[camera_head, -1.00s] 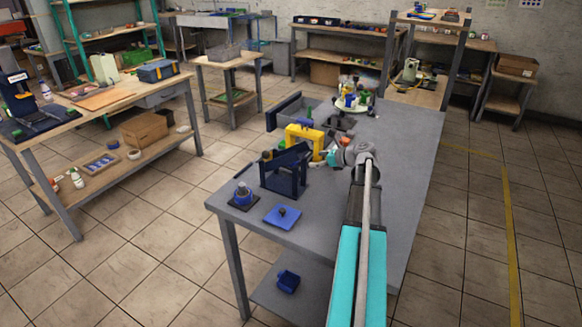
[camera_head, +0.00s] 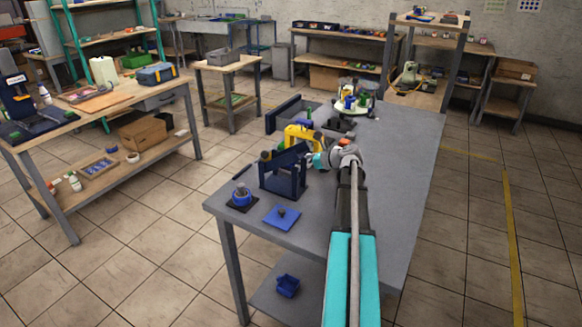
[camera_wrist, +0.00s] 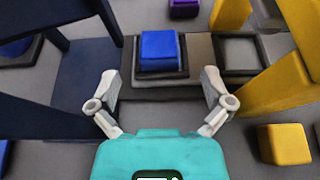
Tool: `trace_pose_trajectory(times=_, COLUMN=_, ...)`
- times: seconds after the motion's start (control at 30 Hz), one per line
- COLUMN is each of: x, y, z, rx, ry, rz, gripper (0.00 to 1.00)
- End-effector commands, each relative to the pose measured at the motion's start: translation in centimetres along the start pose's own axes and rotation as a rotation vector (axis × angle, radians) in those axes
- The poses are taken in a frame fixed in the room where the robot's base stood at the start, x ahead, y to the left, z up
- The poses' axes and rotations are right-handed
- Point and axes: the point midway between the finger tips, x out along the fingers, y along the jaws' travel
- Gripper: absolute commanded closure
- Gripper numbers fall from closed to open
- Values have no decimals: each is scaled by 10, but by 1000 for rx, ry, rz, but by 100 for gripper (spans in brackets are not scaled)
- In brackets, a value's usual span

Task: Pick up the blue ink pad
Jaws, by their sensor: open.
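In the wrist view a small blue block (camera_wrist: 158,50), which appears to be the blue ink pad, sits on a dark stepped base (camera_wrist: 160,72). My gripper (camera_wrist: 161,82) is open and empty. Its fingers are spread left and right, with the blue block ahead and between their lines, apart from both. In the head view my gripper (camera_head: 318,160) is beside the navy frame (camera_head: 284,172) and the yellow frame (camera_head: 304,138). The blue block is hidden there.
The navy frame (camera_wrist: 75,75) stands close on the left in the wrist view, the yellow frame (camera_wrist: 300,75) on the right. An empty dark square tray (camera_wrist: 240,68) is right of the block. A yellow block (camera_wrist: 284,144) lies lower right. The grey table's right side (camera_head: 405,170) is clear.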

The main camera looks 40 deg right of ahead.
Motion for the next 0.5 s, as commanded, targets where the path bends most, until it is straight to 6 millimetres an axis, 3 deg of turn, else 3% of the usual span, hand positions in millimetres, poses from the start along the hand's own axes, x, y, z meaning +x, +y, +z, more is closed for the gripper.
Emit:
trace_pose_trajectory(times=0.2, x=27, y=1, z=-3, rx=-1, ry=0, rz=2, gripper=0)
trace_pose_trajectory(times=0.5, x=33, y=1, z=-2, rx=0, ry=0, rz=0, gripper=0)
